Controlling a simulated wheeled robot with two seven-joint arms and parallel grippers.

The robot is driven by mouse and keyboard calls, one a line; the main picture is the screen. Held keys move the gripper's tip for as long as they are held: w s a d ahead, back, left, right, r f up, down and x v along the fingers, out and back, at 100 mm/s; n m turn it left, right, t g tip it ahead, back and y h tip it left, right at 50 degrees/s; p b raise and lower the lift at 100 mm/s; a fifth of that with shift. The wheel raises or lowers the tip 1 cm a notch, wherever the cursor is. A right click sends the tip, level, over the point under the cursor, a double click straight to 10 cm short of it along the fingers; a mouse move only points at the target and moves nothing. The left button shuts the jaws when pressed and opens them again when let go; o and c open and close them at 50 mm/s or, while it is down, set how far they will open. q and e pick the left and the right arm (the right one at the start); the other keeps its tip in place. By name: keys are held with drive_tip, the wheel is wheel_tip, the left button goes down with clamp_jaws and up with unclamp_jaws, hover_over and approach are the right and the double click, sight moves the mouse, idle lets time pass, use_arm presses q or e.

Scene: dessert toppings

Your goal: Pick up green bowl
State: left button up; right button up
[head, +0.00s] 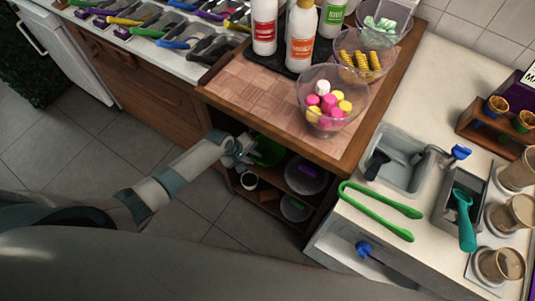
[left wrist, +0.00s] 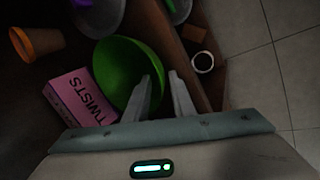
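A green bowl (head: 268,152) sits in the open shelf under the wooden counter, partly hidden by the counter edge and my gripper. In the left wrist view the green bowl (left wrist: 118,65) shows its inside. My left gripper (head: 243,147) is at the bowl's left side in the head view. In the left wrist view its fingers (left wrist: 158,78) are apart, one over the bowl's inside and the other past its rim. I cannot tell whether either finger touches it. My right gripper is not in view.
A pink TWISTS box (left wrist: 80,97) lies beside the bowl, with an orange cup (left wrist: 22,43) farther left. The wooden counter (head: 255,100) overhangs the shelf. Floor is free at left.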

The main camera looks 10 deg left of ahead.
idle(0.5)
use_arm(q)
clamp_jaws()
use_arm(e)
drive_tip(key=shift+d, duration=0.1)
